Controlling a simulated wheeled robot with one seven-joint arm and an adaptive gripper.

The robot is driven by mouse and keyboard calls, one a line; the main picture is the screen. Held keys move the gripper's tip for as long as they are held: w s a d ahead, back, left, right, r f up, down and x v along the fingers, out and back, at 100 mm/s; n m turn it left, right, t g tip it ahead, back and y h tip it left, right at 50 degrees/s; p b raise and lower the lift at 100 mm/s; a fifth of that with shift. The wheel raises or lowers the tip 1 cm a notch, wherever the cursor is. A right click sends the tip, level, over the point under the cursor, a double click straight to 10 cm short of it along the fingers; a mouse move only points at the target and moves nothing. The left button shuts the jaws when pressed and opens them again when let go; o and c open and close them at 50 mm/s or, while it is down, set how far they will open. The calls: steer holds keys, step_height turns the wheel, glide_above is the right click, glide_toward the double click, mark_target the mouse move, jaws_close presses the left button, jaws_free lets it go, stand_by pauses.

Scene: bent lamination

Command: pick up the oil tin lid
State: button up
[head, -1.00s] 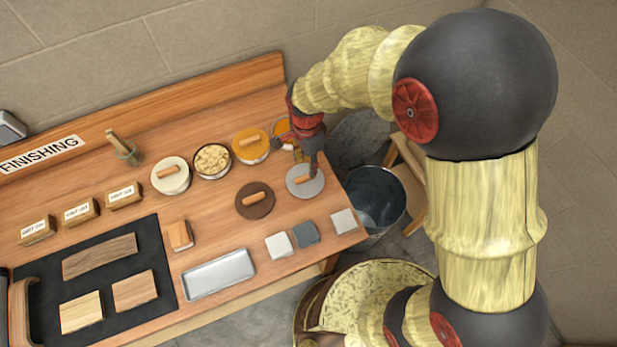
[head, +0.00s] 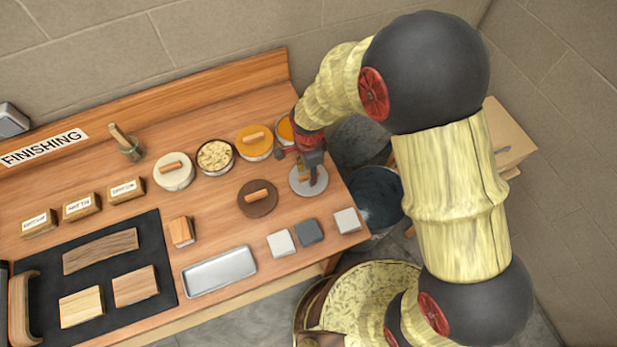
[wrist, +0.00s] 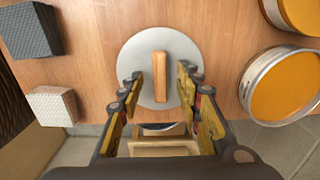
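A flat grey round lid (head: 297,184) with a wooden bar handle lies on the table near its right end. It fills the middle of the wrist view (wrist: 138,62), where its handle (wrist: 162,78) stands upright in the picture. I take this as the oil tin lid; no label shows on it. My gripper (wrist: 160,88) is open, with one finger on each side of the handle and a visible gap on both sides. In the head view my gripper (head: 312,178) is over the lid and hides part of it. Whether the fingertips touch the lid is unclear.
A brown lid (head: 257,206) with a wooden handle lies to the left. An orange-filled tin (wrist: 283,88) stands near, with several tins in a row behind. A dark block (head: 309,231) and pale block (head: 347,220) lie in front. A bucket (head: 378,197) stands past the table's right edge.

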steer(key=c, duration=0.3)
jaws_close()
stand_by(0.4)
